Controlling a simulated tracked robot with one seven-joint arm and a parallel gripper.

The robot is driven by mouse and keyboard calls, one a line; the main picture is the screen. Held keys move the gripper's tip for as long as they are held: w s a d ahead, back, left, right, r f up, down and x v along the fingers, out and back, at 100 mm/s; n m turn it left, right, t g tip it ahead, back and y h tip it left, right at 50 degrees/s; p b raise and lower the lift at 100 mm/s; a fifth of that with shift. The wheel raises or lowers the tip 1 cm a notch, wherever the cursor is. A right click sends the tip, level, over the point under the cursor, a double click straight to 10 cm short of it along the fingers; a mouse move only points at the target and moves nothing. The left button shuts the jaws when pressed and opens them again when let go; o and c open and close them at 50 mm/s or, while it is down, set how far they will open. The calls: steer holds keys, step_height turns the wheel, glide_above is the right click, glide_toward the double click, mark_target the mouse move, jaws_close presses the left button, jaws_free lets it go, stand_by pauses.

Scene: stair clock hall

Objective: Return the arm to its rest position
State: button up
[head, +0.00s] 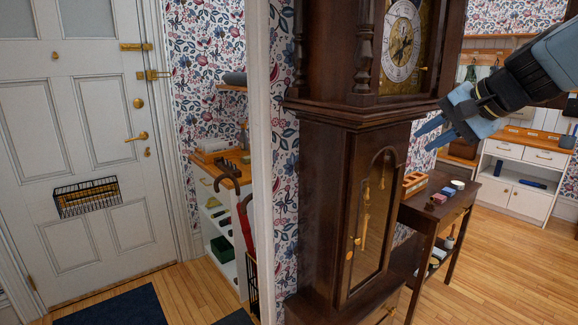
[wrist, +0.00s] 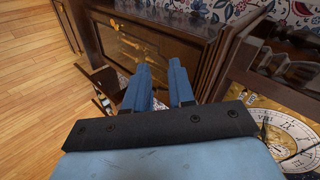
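My arm reaches in from the right edge of the head view. My gripper (head: 424,138) is in front of the right side of the tall dark wooden clock (head: 331,180), level with the top of its lower case. Its two blue fingers also show in the wrist view (wrist: 160,72), with a gap between them and nothing held. In the wrist view, the clock's glazed door (wrist: 143,45) lies beyond the fingers and part of the dial (wrist: 290,140) shows at lower right. I cannot tell the exact distance from fingers to clock.
A dark side table (head: 433,213) with small boxes stands right of the clock. A white cabinet (head: 515,180) stands farther back. A white door (head: 80,130) and an umbrella stand (head: 252,285) are at left. Wooden floor (head: 490,270) is clear at lower right.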

steer(key=s+a+f+n+g+h, duration=0.2)
steer(key=s+a+f+n+h, duration=0.2)
steer(key=s+f+n, duration=0.4)
steer(key=shift+s+a+f+g+h, duration=0.2)
steer(key=shift+s+f+g+h, duration=0.3)
steer(key=shift+s+f, duration=1.6)
steer(key=shift+s+r, duration=0.3)
